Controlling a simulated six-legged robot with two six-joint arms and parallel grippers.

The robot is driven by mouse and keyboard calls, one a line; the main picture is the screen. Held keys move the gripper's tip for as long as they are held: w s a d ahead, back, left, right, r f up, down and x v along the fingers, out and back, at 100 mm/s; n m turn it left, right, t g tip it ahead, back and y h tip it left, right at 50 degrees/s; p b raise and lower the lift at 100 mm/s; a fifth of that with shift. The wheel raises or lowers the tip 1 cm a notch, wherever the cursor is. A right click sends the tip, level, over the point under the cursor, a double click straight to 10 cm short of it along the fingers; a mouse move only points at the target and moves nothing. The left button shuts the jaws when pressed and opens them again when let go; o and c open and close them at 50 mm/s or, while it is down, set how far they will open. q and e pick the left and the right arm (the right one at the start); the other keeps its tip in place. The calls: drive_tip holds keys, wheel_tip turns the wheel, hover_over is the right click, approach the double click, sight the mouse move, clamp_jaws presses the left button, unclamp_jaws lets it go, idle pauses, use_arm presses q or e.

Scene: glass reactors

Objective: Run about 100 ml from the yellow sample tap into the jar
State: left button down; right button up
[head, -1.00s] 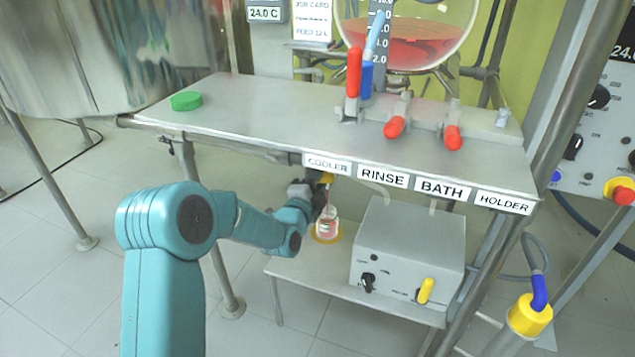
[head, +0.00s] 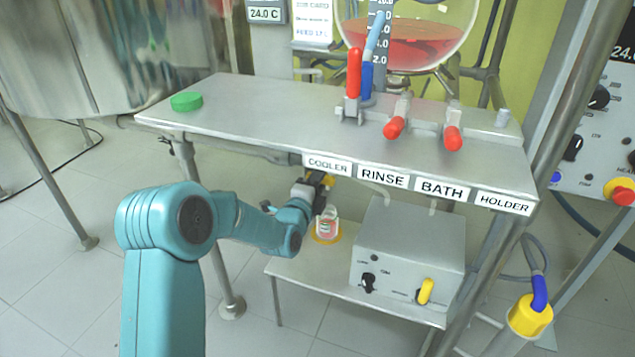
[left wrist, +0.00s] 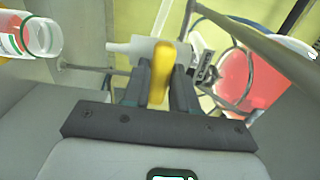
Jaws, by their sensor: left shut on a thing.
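The yellow tap handle (left wrist: 160,72) sits between the two dark fingers of my left gripper (left wrist: 157,88) in the left wrist view. The gripper is shut on it. A pale tap body (left wrist: 128,47) lies just behind the handle. In the head view my left gripper (head: 318,188) is under the table's front edge, partly hiding the tap. The open glass jar (head: 328,228) stands upright below it, with reddish liquid inside. The jar (left wrist: 42,38) also shows at the upper left of the wrist view. I cannot make out a stream into it. My right gripper is not in view.
A green lid (head: 186,101) lies on the steel table (head: 240,115). The jar stands on a yellow ring (head: 316,239) on the lower shelf (head: 300,268). A grey control box (head: 405,255) stands close to its right. Red-handled valves (head: 394,127) are on the table above.

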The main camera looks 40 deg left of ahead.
use_arm(q)
drive_tip(key=c, duration=1)
unclamp_jaws()
drive_tip(key=shift+o, duration=0.2)
drive_tip(key=p+v, duration=0.3)
drive_tip(key=v, duration=1.3)
drive_tip(key=shift+s, duration=0.25)
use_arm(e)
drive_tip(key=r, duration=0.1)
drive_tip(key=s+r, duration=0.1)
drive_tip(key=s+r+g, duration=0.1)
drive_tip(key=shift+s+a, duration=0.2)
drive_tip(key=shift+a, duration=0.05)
use_arm(q)
drive_tip(key=shift+f, duration=0.1)
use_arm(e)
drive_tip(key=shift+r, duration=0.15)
